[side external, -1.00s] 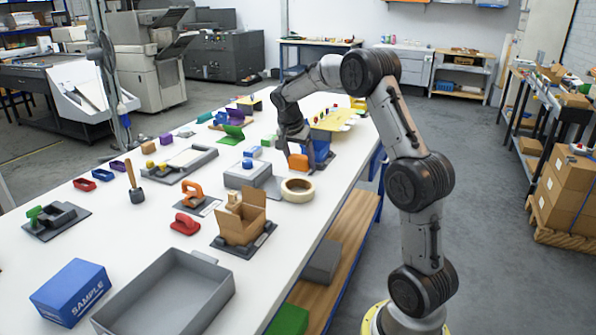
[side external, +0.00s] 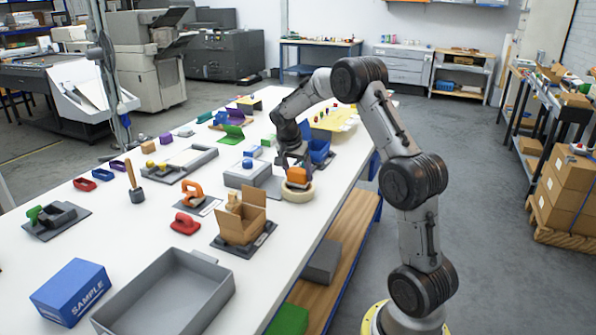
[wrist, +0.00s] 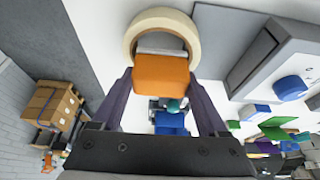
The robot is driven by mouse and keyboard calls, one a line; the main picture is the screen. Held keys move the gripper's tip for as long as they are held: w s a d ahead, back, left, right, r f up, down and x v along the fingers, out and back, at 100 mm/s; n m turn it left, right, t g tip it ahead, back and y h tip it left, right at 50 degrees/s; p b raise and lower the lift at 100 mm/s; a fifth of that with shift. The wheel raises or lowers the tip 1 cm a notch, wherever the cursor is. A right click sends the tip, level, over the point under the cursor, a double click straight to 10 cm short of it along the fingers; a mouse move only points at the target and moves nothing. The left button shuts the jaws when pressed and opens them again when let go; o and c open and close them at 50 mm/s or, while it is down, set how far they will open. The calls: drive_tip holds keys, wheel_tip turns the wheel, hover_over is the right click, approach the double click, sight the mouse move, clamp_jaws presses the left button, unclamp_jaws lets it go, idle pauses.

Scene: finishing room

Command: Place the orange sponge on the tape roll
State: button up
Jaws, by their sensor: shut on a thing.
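The orange sponge (side external: 297,175) is held in my gripper (side external: 291,160) and is directly over the tape roll (side external: 298,194). The beige roll lies flat on the white table. In the wrist view the sponge (wrist: 161,76) sits between the two fingers of my gripper (wrist: 160,84), covering part of the roll's ring (wrist: 134,38) and its opening. My gripper is shut on the sponge. Whether the sponge's underside touches the roll or hangs just above it, I cannot tell.
A grey box with a blue button (side external: 246,175) stands left of the roll, and a blue bin (side external: 319,150) behind it. An open cardboard box (side external: 240,226) is in front. The table's right edge (side external: 330,228) is close.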

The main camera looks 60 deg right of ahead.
drive_tip(key=shift+f, duration=0.25)
drive_tip(key=o, duration=1.2)
drive_tip(key=shift+o, duration=0.2)
drive_tip(key=shift+r, duration=0.1)
drive_tip(key=shift+r, duration=0.25)
drive_tip(key=v, duration=1.2)
drive_tip(key=s+a+r+n+t, duration=0.1)
drive_tip(key=s+a+r+n, duration=0.1)
drive_tip(key=a, duration=0.3)
drive_tip(key=s+a+r+n+t, duration=0.1)
drive_tip(key=s+a+r+n, duration=0.1)
drive_tip(key=a, duration=0.3)
drive_tip(key=s+a+f+n+t+y, duration=0.1)
drive_tip(key=s+a+f+n+y, duration=0.1)
drive_tip(key=s+a+n, duration=0.5)
drive_tip(key=s+a+f+n+t+y, duration=0.2)
drive_tip(key=s+a+n, duration=0.5)
drive_tip(key=s+a, duration=0.4)
drive_tip(key=shift+s+a+t, duration=0.2)
drive_tip(key=shift+a+t, duration=0.1)
drive_tip(key=shift+a, duration=0.2)
